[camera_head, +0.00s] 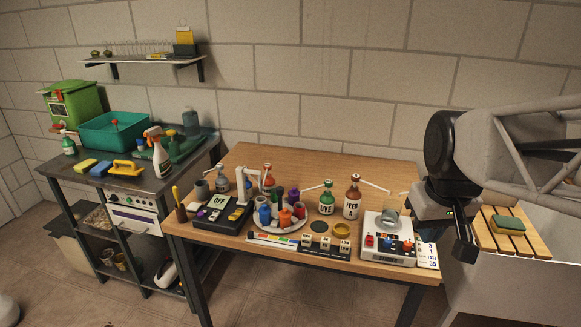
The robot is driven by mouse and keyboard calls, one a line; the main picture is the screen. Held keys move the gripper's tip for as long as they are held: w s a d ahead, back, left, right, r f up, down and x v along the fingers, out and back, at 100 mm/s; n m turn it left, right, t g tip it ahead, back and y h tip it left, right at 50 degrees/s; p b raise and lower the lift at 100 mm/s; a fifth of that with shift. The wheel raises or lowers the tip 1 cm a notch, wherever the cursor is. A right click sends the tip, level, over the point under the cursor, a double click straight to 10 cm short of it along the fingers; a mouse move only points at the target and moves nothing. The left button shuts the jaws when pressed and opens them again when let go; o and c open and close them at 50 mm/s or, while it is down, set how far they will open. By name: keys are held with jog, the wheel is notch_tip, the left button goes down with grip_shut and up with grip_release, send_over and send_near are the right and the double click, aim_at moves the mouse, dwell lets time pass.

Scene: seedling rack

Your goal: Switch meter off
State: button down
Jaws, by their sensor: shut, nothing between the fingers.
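A dark box (209,224) with a small panel marked OFF stands at the left end of the wooden table, with a white jointed arm (247,174) rising beside it. It looks like the meter; its switch is too small to make out. My gripper (466,250) is shut and empty, pointing down just right of the white device, apart from the dark box.
Several small bottles and colored pots stand on a round tray (290,226) mid-table. Brown bottle (352,197) and green bottle (327,198) stand behind a row of small blocks. The table's back strip is clear. A slatted wooden rack (485,241) with a sponge (509,225) lies at right.

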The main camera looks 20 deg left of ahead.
jog(key=w+a+r+n, duration=0.1)
jog(key=w+a+n, duration=0.3)
jog(key=w+a, duration=0.7)
jog(key=n+g, duration=0.2)
jog(key=n, duration=0.8)
send_over(212, 217)
notch_tip(212, 217, down, 14)
jog(key=shift+r, duration=0.25)
notch_tip(212, 217, down, 14)
jog(key=shift+r, duration=0.1)
